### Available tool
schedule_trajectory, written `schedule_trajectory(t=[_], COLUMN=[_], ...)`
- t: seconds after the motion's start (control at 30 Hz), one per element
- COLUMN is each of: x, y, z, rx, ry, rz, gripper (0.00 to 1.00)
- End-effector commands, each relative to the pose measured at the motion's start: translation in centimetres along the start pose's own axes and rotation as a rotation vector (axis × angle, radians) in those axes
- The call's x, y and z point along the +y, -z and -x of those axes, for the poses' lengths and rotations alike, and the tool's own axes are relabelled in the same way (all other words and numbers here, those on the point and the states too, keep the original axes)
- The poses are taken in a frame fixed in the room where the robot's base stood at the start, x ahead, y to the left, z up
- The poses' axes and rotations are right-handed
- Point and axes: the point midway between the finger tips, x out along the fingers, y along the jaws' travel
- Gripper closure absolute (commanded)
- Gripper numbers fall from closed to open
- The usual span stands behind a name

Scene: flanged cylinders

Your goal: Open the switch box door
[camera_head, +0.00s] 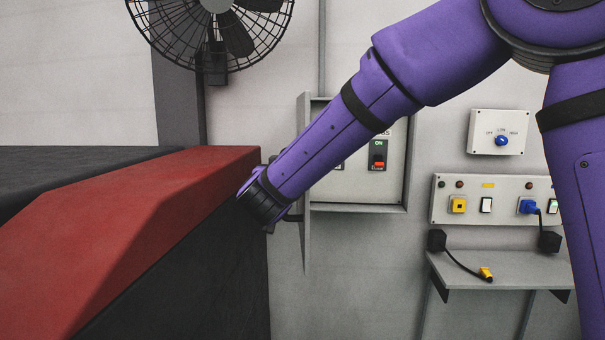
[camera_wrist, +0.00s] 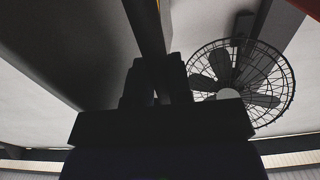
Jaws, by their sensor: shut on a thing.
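The grey switch box (camera_head: 408,150) is on the wall behind my arm. Its door (camera_head: 306,235) stands swung out from the left side, seen nearly edge-on. A red switch with a green label (camera_head: 378,155) shows inside, and my forearm covers part of the interior. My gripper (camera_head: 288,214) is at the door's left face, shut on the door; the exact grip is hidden. In the wrist view, my gripper's dark fingers (camera_wrist: 157,84) close around a narrow part in deep shadow.
A red and black block (camera_head: 170,190) fills the left, close to my gripper. A fan (camera_head: 212,25) hangs above it and also shows in the wrist view (camera_wrist: 240,82). Right of the box are a dial panel (camera_head: 498,120), a socket panel (camera_head: 470,212) and a shelf (camera_head: 505,268).

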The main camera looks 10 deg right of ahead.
Motion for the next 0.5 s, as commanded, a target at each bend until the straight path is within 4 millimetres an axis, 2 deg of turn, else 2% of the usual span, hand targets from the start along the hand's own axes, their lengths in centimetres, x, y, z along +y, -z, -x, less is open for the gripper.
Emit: schedule_trajectory(t=[0.2, 0.5], x=[-2.3, -3.4], y=[0.1, 0.2], z=[-0.1, -0.2], rx=[0.003, 0.006], ry=[-0.061, -0.097], rz=[0.0, 0.001], gripper=[1.0, 1.0])
